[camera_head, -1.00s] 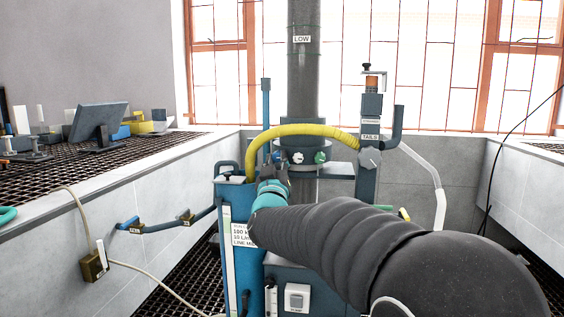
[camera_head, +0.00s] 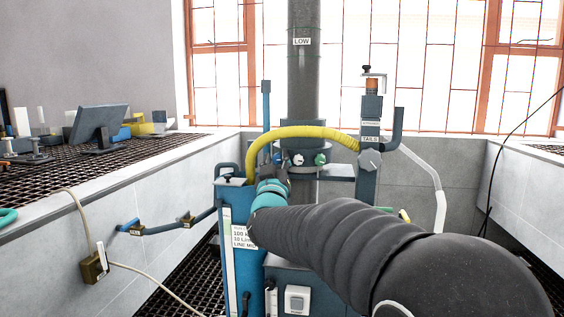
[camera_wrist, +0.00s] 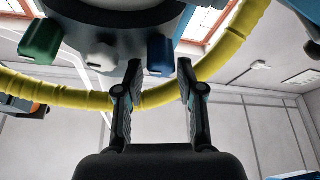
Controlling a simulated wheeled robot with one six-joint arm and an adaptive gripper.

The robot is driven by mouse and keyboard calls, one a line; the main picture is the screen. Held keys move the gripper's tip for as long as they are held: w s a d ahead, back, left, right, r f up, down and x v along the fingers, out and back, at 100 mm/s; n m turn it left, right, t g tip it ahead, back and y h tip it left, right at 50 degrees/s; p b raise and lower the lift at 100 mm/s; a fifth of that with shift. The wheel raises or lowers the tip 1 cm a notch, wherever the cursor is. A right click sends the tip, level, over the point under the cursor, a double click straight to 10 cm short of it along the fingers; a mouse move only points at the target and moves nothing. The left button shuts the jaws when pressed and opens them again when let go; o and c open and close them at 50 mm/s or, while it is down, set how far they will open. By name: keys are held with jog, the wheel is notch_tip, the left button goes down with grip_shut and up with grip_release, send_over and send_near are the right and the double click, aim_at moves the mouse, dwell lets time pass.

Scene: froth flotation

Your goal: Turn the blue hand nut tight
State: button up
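The blue hand nut (camera_wrist: 160,55) hangs under the round collar in the wrist view, to the right of a white nut (camera_wrist: 100,57) and a green nut (camera_wrist: 41,40). My gripper (camera_wrist: 159,68) points up at the blue nut with its fingers apart. The tips lie on either side of the nut's lower end in the picture, with a visible gap on each side; I cannot tell the depth or any touch. In the head view the blue nut (camera_head: 278,158) shows small on the collar, just above my gripper (camera_head: 274,172), whose fingers are mostly hidden there.
A yellow hose (camera_head: 308,130) arches over the collar and crosses behind my fingers in the wrist view. The grey column (camera_head: 303,90) rises above the collar. A blue tank (camera_head: 228,220) stands below left, and the tails post (camera_head: 368,175) stands to the right.

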jog(key=shift+f, duration=0.1)
jog(key=shift+s+f, duration=0.15)
jog(key=shift+s, duration=0.05)
jog(key=v, duration=1.1)
jog(key=shift+s, duration=0.25)
